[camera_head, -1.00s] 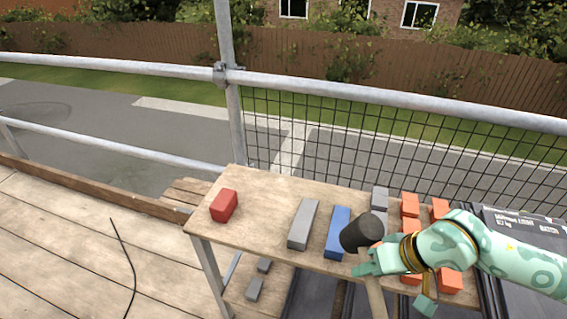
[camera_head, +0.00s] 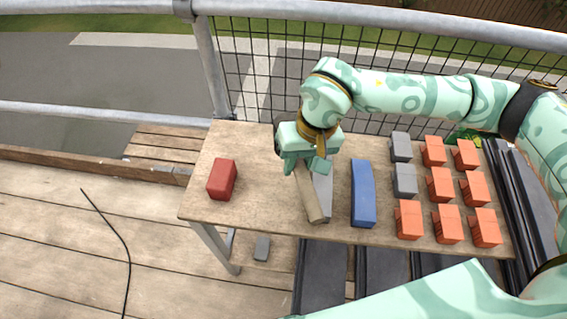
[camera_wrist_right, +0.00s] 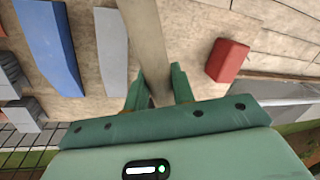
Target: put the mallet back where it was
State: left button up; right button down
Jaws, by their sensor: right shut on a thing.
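My right gripper (camera_head: 308,162) is over the middle of the wooden table (camera_head: 262,197), shut on the mallet's pale wooden handle (camera_head: 308,195). The handle points toward the table's near edge, with its lower end beside the long grey block (camera_head: 325,190). The mallet's head is mostly hidden behind my gripper. In the right wrist view the handle (camera_wrist_right: 146,38) runs up from between my fingers (camera_wrist_right: 158,90), between the grey block (camera_wrist_right: 112,50) and the red block (camera_wrist_right: 228,60). I cannot tell whether the mallet touches the table. My left gripper is out of view.
A red block (camera_head: 222,179) sits at the table's left end. A blue block (camera_head: 362,193) lies right of the grey one. Small grey blocks (camera_head: 404,180) and several orange stacks (camera_head: 440,185) fill the right side. A mesh railing (camera_head: 260,85) stands behind.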

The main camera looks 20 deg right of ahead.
jog(key=w+f, duration=0.2)
jog(key=w+f+b, duration=0.1)
jog(key=w+f, duration=0.1)
jog(key=w+a+f+b, duration=0.1)
jog(key=w+f, duration=0.1)
jog(key=b+x, duration=0.2)
jog(key=x, duration=0.1)
jog(key=shift+w+d+f, duration=0.1)
jog(key=shift+d+f, duration=0.15)
jog(key=shift+f, duration=0.15)
jog(key=shift+r, duration=0.1)
jog(key=c, duration=1.2)
grip_release()
jog(key=shift+o, duration=0.2)
jog(key=p+v, duration=0.3)
jog(key=v, duration=0.9)
jog(key=shift+d+p, duration=0.1)
jog(key=shift+p, duration=0.25)
